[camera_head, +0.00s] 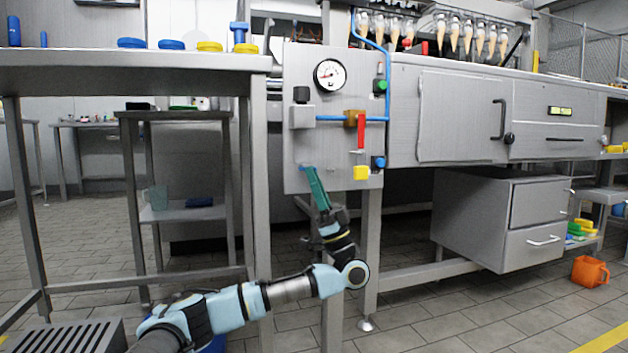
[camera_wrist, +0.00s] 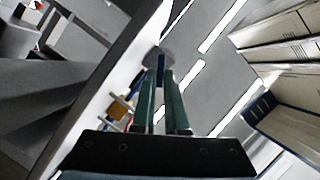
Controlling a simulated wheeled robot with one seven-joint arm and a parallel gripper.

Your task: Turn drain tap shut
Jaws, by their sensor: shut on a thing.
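My gripper (camera_head: 308,172), with long green fingers, reaches up to the lower left of this panel. In the wrist view the fingers are shut on a small blue handle, which I take to be the drain tap (camera_wrist: 160,64). A round grey piece (camera_wrist: 168,53) sits just beyond the handle. Most of the tap is hidden by the fingers in the head view. I cannot tell the handle's exact angle.
To the right of the gripper on the panel are a red lever (camera_head: 361,132) on a brass valve (camera_head: 351,118), a blue knob (camera_head: 378,162) and a yellow block (camera_head: 361,173). The gauge (camera_head: 330,74) is above. A table (camera_head: 130,62) stands left; a drawer cabinet (camera_head: 470,215) stands right.

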